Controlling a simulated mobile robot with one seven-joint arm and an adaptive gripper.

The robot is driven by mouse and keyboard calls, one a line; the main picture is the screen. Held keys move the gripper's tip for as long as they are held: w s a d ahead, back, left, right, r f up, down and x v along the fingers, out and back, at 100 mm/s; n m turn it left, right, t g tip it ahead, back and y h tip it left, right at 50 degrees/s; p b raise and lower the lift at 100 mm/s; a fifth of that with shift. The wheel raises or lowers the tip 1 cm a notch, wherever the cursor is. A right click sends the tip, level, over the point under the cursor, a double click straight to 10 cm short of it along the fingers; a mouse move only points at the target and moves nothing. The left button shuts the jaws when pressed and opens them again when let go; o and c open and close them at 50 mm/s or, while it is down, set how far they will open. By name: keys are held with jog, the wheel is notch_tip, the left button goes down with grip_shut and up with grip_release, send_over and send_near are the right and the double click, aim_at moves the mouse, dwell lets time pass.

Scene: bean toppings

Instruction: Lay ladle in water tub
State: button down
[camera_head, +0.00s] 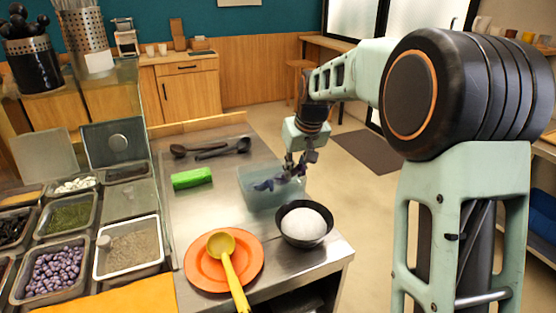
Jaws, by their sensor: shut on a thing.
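The water tub (255,202) is a clear, pale blue container near the right side of the steel counter. My gripper (290,177) is at the tub's back right, over its rim, and points down. It is shut on a dark bluish-purple thing (263,186) that reaches left over or into the tub. This looks like a ladle, but its shape is small and partly hidden by the fingers. I cannot tell whether it touches the tub's bottom. A yellow ladle (228,267) lies on an orange plate (196,262), its handle toward the front.
A black bowl with white contents (303,223) stands in front of the tub. A green block (192,178) lies left of it. Dark ladles (212,150) lie behind. Topping trays (128,247) fill the left. Bare counter (190,217) lies between the plate and the green block.

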jog(key=shift+f, duration=0.2)
jog(key=c, duration=1.7)
grip_release()
jog(key=shift+c, duration=0.2)
jog(key=v, duration=1.2)
